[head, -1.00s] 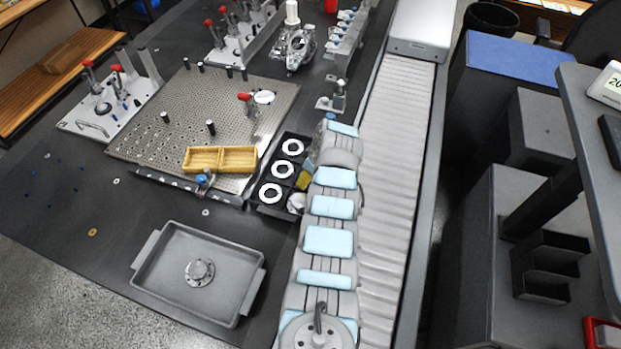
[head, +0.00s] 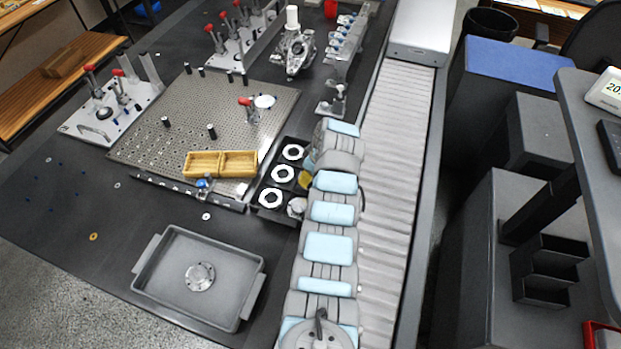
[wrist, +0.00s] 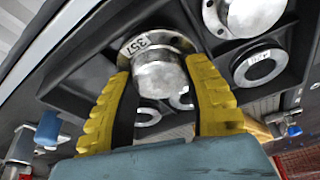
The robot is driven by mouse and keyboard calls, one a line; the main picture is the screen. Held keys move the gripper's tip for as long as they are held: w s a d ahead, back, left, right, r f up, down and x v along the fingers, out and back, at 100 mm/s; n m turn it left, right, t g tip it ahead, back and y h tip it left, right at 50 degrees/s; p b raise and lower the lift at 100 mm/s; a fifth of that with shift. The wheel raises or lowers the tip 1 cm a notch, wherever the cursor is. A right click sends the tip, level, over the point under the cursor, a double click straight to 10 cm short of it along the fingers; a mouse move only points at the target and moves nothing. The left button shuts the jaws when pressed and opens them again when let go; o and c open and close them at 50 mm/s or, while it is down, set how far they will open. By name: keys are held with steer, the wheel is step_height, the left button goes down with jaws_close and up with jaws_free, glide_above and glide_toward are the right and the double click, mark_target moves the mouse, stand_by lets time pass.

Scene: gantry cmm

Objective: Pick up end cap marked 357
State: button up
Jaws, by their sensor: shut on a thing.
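The end cap marked 357 (wrist: 160,72) is a silver round flange with a raised boss; its number shows on the flange in the wrist view. My gripper (wrist: 162,92) has its yellow fingers on both sides of the boss, shut on it. The cap is at its pocket in the black tray (wrist: 205,55); I cannot tell whether it is lifted. In the head view my gripper (head: 305,180) is over the right column of the tray (head: 253,205), and my arm hides the marked cap.
Another silver end cap (wrist: 252,14) sits in the neighbouring pocket, and several ring-faced parts (head: 271,197) fill the left column. A yellow two-part box (head: 203,165) stands left of the tray. A grey pan (head: 165,285) is at the front. A roller conveyor (head: 395,140) runs along the right.

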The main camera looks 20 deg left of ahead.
steer(key=shift+s+d+r, duration=0.15)
steer(key=shift+s+r, duration=0.5)
steer(key=shift+r, duration=0.3)
steer(key=shift+s+d+r+p, duration=0.1)
steer(key=shift+s+r+p, duration=0.3)
steer(key=shift+r, duration=0.25)
steer(key=s+d+r+p, duration=0.2)
steer(key=s+r+p, duration=0.5)
steer(key=s+p, duration=0.4)
steer(key=shift+s+d+p, duration=0.25)
steer(key=shift+d+p, duration=0.15)
steer(key=shift+p, duration=0.1)
